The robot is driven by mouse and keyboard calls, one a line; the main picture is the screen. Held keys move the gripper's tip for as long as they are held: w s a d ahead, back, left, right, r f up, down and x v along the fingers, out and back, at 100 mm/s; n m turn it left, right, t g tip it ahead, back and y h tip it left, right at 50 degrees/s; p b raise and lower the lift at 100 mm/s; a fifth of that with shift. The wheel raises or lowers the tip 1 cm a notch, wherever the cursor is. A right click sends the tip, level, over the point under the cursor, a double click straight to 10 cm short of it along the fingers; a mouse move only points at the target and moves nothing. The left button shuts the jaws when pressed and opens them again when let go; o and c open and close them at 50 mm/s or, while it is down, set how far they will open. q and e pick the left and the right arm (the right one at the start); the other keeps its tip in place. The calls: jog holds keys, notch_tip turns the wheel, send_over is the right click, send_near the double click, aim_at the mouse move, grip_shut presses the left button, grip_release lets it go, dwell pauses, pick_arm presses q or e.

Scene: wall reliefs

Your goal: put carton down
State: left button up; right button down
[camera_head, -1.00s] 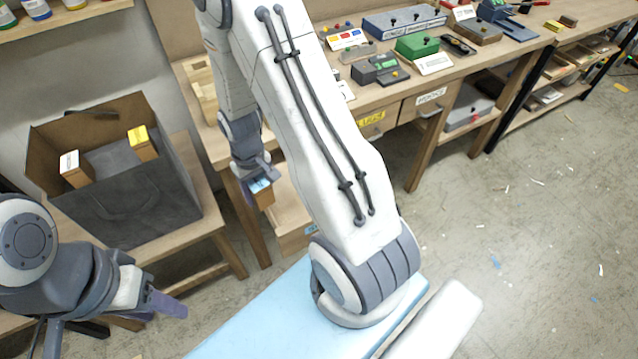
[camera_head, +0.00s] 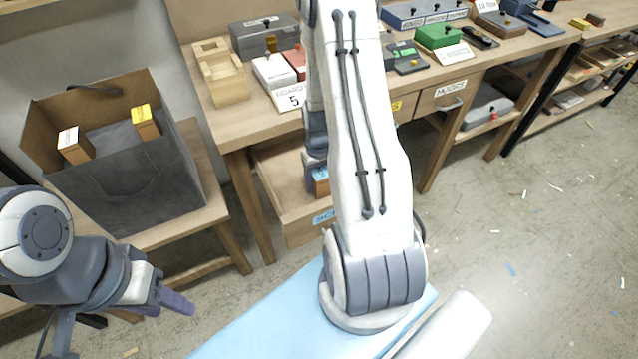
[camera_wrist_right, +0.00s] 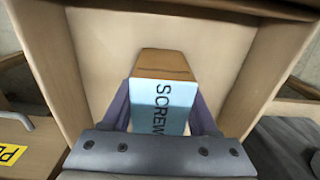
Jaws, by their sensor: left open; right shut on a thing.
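My right gripper (camera_wrist_right: 163,115) is shut on a small brown carton (camera_wrist_right: 165,64) with a light blue label reading "SCREW". In the right wrist view the carton is between the fingers, with the pale floor of an open wooden drawer (camera_wrist_right: 225,45) behind it. In the head view the carton (camera_head: 321,182) shows partly beside my arm, over the pulled-out drawer (camera_head: 284,226), which has a blue label. Whether the carton touches the drawer floor I cannot tell. My left gripper (camera_head: 180,300) is open and empty at the lower left, in front of the bag.
A dark paper bag (camera_head: 135,190) with two cartons (camera_head: 75,146) (camera_head: 145,122) stands on a low wooden bench at left. The workbench above the drawer holds a wooden block (camera_head: 218,75), boxes and cards. A closed drawer (camera_head: 440,97) is to the right.

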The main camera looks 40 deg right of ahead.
jog(key=shift+f, duration=0.75)
jog(key=shift+f, duration=0.2)
jog(key=shift+c, duration=0.8)
grip_release()
jog(key=shift+r, duration=0.1)
